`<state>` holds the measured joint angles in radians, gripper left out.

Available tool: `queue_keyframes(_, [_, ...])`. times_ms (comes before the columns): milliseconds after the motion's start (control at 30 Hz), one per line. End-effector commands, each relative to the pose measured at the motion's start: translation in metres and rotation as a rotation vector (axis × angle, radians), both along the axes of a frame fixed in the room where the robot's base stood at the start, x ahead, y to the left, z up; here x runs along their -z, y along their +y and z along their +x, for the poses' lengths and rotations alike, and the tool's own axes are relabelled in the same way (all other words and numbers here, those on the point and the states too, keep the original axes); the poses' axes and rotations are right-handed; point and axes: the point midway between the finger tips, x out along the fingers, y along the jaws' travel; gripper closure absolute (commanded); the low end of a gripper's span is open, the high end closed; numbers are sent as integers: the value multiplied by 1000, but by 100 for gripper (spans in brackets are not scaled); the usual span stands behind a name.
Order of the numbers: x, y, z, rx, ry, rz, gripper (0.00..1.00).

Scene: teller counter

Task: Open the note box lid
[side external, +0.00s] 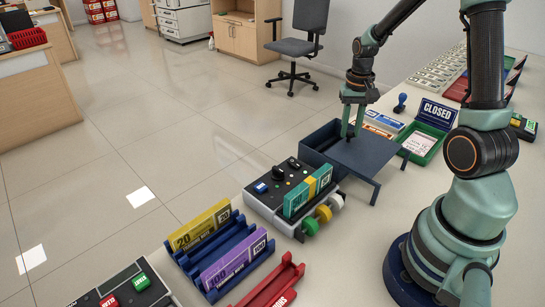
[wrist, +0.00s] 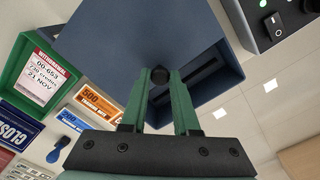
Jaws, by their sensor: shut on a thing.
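The dark blue note box (side external: 318,158) stands on the counter in the side view. Its flat lid (side external: 372,158) is off to the right of the box, leaving part of the dark inside uncovered. My gripper (side external: 350,134) points down at the lid. In the wrist view my gripper (wrist: 160,80) is shut on the round black knob (wrist: 160,75) of the lid (wrist: 125,40). Part of the box (wrist: 228,72) shows there beside and below the lid, with dark slots inside. The knob is mostly hidden in the side view.
Thin legs (side external: 376,192) stand under the lid's right side. A control panel with note bundle and coloured rolls (side external: 324,213) sits close to the box's front. A green tray (side external: 420,145), CLOSED sign (side external: 437,113) and orange and blue note bundles lie behind. Blue note racks (side external: 215,275) stand in front.

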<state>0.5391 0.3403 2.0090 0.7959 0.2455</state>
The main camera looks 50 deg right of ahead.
Motion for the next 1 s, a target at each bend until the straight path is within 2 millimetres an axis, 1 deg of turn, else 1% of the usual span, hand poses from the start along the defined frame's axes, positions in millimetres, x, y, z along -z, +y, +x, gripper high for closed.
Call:
queue_keyframes(33, [-3, -3, -4, 4, -11, -6, 100])
queue_keyframes(167, [-3, -2, -12, 3, -11, -7, 100])
queue_keyframes(467, [-3, -2, -12, 2, -12, -8, 100])
queue_keyframes(500, [-2, -2, -12, 2, -12, -8, 63])
queue_keyframes(567, [-2, -2, -12, 2, -11, -7, 41])
queue_keyframes(867, [-1, -1, -14, 1, -6, -3, 41])
queue_keyframes(1000, [-9, -1, -13, 1, -6, -4, 41])
